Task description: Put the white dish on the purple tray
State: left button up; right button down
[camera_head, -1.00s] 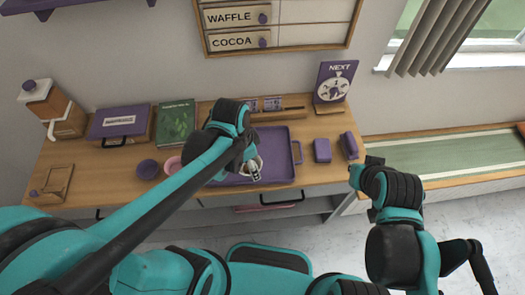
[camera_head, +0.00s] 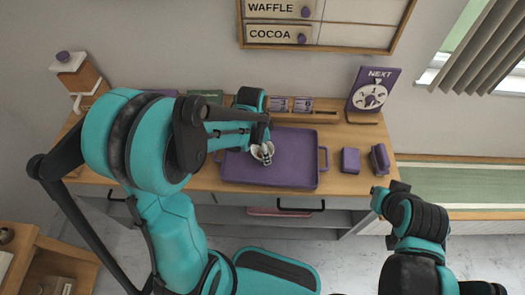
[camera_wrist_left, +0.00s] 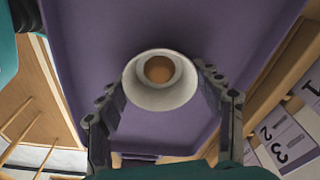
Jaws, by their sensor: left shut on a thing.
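The white dish (camera_wrist_left: 160,98) is round with a brown centre. It is between the fingertips of my left gripper (camera_wrist_left: 162,90), which is shut on it. In the head view the dish (camera_head: 262,151) shows small at my left gripper (camera_head: 264,157), over the left-middle part of the purple tray (camera_head: 297,170). The tray (camera_wrist_left: 235,22) fills much of the left wrist view behind the dish. I cannot tell how large the gap between dish and tray is. My right gripper (camera_head: 384,198) is off the counter's front at the right; its fingers are unclear.
Two purple blocks (camera_head: 350,160) (camera_head: 380,158) stand right of the tray. A purple NEXT sign (camera_head: 372,90) is behind them, and a wooden rack (camera_head: 310,119) lies behind the tray. A dispenser (camera_head: 78,80) stands at the back left. My left arm hides the counter's left part.

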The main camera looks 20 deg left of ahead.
pick_arm(q)
jog(key=shift+f, duration=0.15)
jog(key=o, duration=1.2)
jog(key=shift+c, duration=0.2)
